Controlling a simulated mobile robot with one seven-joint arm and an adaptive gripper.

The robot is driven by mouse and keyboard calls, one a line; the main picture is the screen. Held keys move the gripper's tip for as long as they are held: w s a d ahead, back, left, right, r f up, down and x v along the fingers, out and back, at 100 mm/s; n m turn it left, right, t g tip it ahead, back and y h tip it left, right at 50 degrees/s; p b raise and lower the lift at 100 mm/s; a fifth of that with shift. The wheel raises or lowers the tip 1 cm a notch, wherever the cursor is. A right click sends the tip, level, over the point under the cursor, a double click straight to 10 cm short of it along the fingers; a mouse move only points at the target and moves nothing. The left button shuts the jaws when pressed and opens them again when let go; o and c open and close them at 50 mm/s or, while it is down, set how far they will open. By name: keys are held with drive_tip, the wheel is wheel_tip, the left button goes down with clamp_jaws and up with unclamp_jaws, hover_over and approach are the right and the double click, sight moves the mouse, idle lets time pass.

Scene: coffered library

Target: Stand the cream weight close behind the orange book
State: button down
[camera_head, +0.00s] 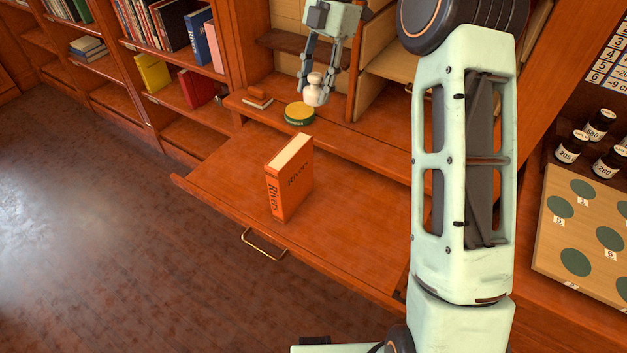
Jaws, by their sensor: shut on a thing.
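The orange book (290,177) stands upright on the pulled-out wooden board (350,220), its spine with dark lettering facing the front left. My gripper (315,88) is behind and above the book, at the shelf step at the back of the board. It is shut on the cream weight (313,94), a small pale piece with a knob top. I cannot tell whether the weight's base touches the shelf.
A small reddish-brown block (257,100) lies on the shelf left of the tin. Bookshelves fill the back left. At right, a board with green circles (580,235) and several dark bottles (600,125) stand. The pulled-out board is bare around the book.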

drive_tip(key=shift+w+a+r+n, duration=0.1)
drive_tip(key=shift+a+r+n, duration=0.05)
drive_tip(key=shift+n, duration=0.4)
drive_tip(key=shift+a+r+n, duration=0.1)
drive_tip(key=shift+r+n, duration=0.05)
drive_tip(key=shift+n, duration=0.4)
drive_tip(key=shift+f, duration=0.15)
drive_tip(key=shift+n, duration=0.3)
wheel_tip(320, 180, down, 28)
drive_tip(key=b, duration=0.5)
drive_tip(key=shift+r, duration=0.25)
drive_tip(key=shift+f+h, duration=0.15)
drive_tip(key=shift+h, duration=0.15)
drive_tip(key=c, duration=1.2)
unclamp_jaws()
drive_tip(key=shift+c, duration=0.2)
drive_tip(key=p+v, duration=0.2)
drive_tip(key=v, duration=1)
drive_tip(key=shift+w, duration=0.2)
